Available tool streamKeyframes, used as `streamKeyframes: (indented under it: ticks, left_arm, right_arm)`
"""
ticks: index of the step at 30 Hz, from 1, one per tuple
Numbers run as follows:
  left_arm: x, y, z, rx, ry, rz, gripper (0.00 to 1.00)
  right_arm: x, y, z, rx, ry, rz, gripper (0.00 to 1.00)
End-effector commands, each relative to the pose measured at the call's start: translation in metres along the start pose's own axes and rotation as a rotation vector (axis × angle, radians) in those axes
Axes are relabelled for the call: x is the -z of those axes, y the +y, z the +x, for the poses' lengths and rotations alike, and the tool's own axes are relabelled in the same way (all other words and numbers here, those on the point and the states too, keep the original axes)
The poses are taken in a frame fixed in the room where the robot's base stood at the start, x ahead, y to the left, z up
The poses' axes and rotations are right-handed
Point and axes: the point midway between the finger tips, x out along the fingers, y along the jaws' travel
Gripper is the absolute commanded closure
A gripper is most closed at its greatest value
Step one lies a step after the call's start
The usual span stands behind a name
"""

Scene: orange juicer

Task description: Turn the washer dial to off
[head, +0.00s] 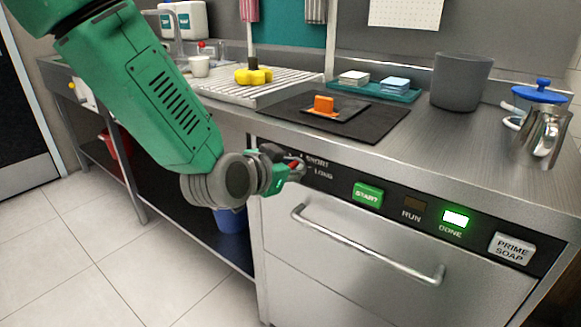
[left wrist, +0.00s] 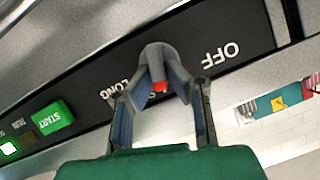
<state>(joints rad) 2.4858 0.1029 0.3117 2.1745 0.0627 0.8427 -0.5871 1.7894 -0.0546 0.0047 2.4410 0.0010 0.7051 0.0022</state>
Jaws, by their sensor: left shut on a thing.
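The washer dial (left wrist: 158,57) is a grey knob with a red mark on the black control panel (left wrist: 85,92). In the left wrist view the OFF label is to the right of the dial and the LONG label is to the left. The red mark shows between my fingers, facing the gripper, not the OFF label. My left gripper (left wrist: 162,88) is shut on the dial, one finger on each side. In the head view my left gripper (head: 290,165) is at the panel's left end, largely covering the dial and hiding the OFF label. My right gripper is in neither view.
The washer has a green START button (head: 367,194), a lit DONE light (head: 455,219), a PRIME SOAP button (head: 511,248) and a bar handle (head: 365,250) below. On the counter are a dark mat (head: 375,122), a grey container (head: 461,82) and a metal pitcher (head: 541,140).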

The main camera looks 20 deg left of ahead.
Motion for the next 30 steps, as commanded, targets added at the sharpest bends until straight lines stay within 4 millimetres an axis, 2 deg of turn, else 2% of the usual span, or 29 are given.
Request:
streamKeyframes:
  ticks: [11, 21, 30]
  left_arm:
    - [-0.003, -0.004, 0.001, -0.051, -0.01, -0.132, 1.0]
    - [-0.005, -0.008, 0.001, -0.164, -0.011, -0.415, 1.0]
    - [-0.01, -0.011, 0.003, -0.268, -0.011, -0.67, 1.0]
  right_arm:
    - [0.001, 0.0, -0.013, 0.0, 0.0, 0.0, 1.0]
    - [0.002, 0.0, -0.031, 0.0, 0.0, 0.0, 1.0]
    - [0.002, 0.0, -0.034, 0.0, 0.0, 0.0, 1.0]
